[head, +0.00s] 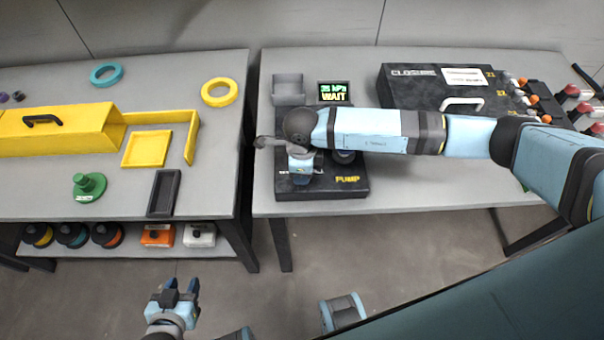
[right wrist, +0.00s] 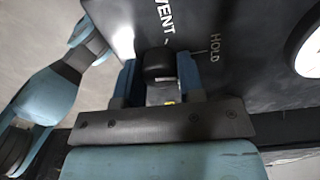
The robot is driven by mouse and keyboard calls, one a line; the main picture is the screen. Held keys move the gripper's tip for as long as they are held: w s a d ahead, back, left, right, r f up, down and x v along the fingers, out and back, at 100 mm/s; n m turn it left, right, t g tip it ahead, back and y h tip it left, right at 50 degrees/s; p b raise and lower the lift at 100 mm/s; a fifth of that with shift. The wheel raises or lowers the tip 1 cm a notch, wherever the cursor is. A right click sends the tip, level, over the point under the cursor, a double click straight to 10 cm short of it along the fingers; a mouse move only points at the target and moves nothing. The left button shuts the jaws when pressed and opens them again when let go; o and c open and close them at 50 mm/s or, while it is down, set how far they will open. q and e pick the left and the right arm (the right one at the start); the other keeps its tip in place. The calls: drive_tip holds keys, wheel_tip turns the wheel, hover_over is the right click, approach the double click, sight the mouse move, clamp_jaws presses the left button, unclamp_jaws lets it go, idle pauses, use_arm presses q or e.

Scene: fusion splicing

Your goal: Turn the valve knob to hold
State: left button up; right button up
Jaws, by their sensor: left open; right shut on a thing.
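The valve knob (right wrist: 159,65) is a black rounded knob on the dark pump panel in the right wrist view. My right gripper (right wrist: 160,78) is shut on it, one blue finger on each side. White VENT and HOLD labels sit beyond the knob, with HOLD to its right. The pump box (head: 350,190) is on the right table in the head view, and my right arm hides much of it, including the knob. A small display (head: 334,93) behind it reads 35 kPa and WAIT. My left gripper (head: 179,286) is open and empty, low in front of the left table.
A black CLOSURE case (head: 400,90) stands behind my right arm, with several colored items to its right. A grey open bin (head: 289,88) is beside the display. The left table holds a yellow box (head: 60,130), rings, trays and a green knobbed piece (head: 89,185).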

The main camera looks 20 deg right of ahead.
drive_tip(key=shift+n+b, duration=0.55)
drive_tip(key=shift+n, duration=0.25)
drive_tip(key=o, duration=0.9)
drive_tip(key=r, duration=0.7)
drive_tip(key=r+b, duration=0.1)
drive_tip(key=r, duration=0.6)
drive_tip(key=shift+w, duration=0.2)
drive_tip(key=shift+f, duration=0.1)
